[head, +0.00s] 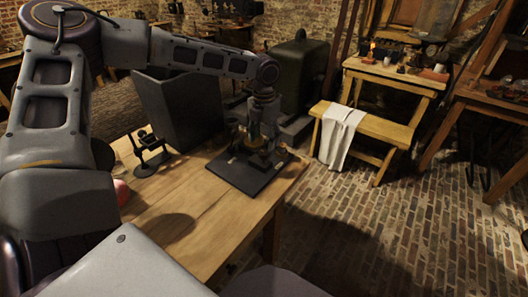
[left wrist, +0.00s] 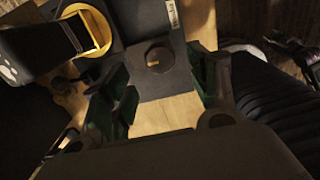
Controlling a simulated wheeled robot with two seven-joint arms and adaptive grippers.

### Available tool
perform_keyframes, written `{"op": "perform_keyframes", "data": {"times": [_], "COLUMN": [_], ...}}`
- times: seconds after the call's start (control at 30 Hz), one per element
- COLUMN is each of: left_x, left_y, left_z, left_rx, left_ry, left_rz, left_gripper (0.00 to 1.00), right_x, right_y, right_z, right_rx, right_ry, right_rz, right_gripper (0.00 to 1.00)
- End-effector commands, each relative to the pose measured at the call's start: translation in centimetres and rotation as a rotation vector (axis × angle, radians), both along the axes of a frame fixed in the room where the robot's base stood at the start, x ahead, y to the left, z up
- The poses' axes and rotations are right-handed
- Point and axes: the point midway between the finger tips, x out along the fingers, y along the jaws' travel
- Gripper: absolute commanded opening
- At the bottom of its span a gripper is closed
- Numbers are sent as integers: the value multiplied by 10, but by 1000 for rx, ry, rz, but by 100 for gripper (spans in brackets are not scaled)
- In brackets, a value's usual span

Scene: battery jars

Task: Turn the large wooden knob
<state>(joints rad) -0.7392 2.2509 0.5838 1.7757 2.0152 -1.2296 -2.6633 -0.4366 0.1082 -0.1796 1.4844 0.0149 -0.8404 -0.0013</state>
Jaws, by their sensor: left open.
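A dark round knob (left wrist: 158,58) with a pale wood-coloured mark on its face sits on a dark plate (left wrist: 165,82) in the left wrist view. My left gripper (left wrist: 161,68) is open, with one finger on each side of the knob in that view. I cannot tell whether the fingers touch it or how far above it they are. In the head view, the left gripper (head: 262,135) points down over a dark board (head: 245,177) at the table's right end; the gripper and the apparatus there hide the knob. My right gripper is not in view.
The wooden table (head: 175,215) bears a small black stand (head: 148,150) and a large grey box (head: 185,110). A bench with a white cloth (head: 338,135) stands right; brick floor (head: 370,235) between is clear.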

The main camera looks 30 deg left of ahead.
Motion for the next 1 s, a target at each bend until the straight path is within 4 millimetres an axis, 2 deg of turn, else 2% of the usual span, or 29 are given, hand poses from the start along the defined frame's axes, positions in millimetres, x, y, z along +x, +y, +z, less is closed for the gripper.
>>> {"op": "perform_keyframes", "data": {"times": [0.2,0.4,0.87,1.0], "left_x": [0,0,0,0], "left_y": [0,0,0,0], "left_z": [-30,-48,-54,-54], "left_rx": [0,0,0,0], "left_ry": [2,1,0,0], "left_rz": [-1,0,-1,-1], "left_gripper": [60,60,60,42], "right_x": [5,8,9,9], "right_y": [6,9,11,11], "right_z": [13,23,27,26], "right_rx": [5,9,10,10], "right_ry": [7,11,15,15], "right_rz": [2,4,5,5], "right_gripper": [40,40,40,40]}}
